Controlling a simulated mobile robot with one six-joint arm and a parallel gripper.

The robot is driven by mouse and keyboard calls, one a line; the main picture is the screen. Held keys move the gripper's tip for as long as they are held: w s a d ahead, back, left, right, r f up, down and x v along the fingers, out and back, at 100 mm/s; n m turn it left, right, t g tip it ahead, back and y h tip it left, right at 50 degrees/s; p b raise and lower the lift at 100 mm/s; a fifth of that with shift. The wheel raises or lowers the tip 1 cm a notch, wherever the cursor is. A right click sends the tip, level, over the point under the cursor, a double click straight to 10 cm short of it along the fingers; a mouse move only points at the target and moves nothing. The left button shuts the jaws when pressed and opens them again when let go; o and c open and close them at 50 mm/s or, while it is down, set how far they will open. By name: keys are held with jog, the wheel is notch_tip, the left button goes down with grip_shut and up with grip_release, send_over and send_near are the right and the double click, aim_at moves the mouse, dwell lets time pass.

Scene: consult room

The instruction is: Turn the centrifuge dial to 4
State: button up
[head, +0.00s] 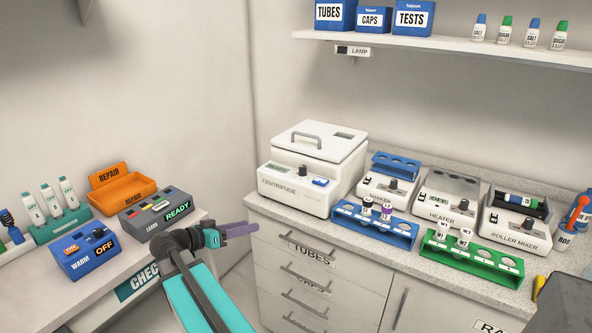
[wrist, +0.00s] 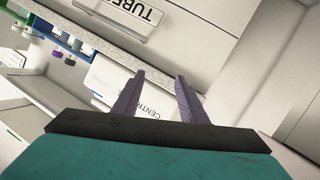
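The centrifuge (head: 317,150) is a white box with a handled lid, standing at the left end of the grey counter, its lid shut. Its front panel has a small display, a blue button and a dark dial (head: 303,171); the dial's setting is too small to read. My gripper (head: 257,228) is in front of the counter's drawers, below and left of the centrifuge and apart from it. In the wrist view its two purple fingers (wrist: 158,85) stand apart with nothing between them. Part of the centrifuge's labelled front (wrist: 150,104) shows behind them; the dial cannot be made out there.
Right of the centrifuge stand a shaker (head: 388,190), a heater (head: 450,200) and a roller mixer (head: 515,222). A blue rack (head: 375,227) and a green rack (head: 470,258) stand before them. The left table holds an orange tray (head: 122,190). A shelf (head: 450,45) hangs above.

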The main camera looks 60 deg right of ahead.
aim_at(300, 168)
jog(key=s+d+r+m+g+h, duration=0.1)
jog(key=d+r+m, duration=0.1)
jog(key=r, duration=0.5)
jog(key=s+d+r+m+g+h, duration=0.1)
jog(key=s+d+r+m, duration=0.1)
jog(key=r, duration=0.6)
jog(key=shift+r+m+g, duration=0.15)
jog(key=shift+m+g, duration=0.15)
jog(key=shift+m, duration=0.5)
jog(key=p+x, duration=0.3)
jog(key=x, duration=1)
jog(key=shift+s+d+p, duration=0.15)
jog(key=shift+d+p, duration=0.2)
jog(key=shift+p, duration=0.05)
